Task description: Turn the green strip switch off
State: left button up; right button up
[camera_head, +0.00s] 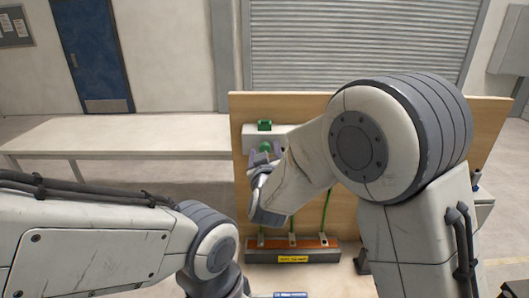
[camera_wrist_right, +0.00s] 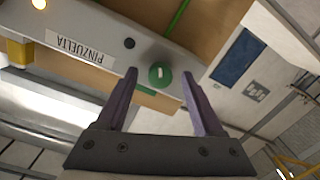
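A round green knob (camera_wrist_right: 160,74) with a short pale mark sits on a grey strip-like housing (camera_wrist_right: 90,46) labelled "PINZUELIA". In the head view the green knob (camera_head: 265,146) shows on the pale housing (camera_head: 250,138) fixed to a wooden board. My right gripper (camera_wrist_right: 160,80) is open, with its purple-grey fingers on either side of the knob and a gap to each. In the head view the right gripper (camera_head: 264,158) is just below the knob, partly hidden by its own arm. My left gripper is not in view; only the left arm shows.
Green cables run down the wooden board (camera_head: 310,215) to a red-brown strip (camera_head: 290,244) with a yellow label. A long pale table (camera_head: 130,135) stands left.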

jog(key=s+b, duration=0.4)
jog(key=s, duration=0.6)
jog(key=shift+s+r, duration=0.25)
jog(key=shift+d, duration=0.15)
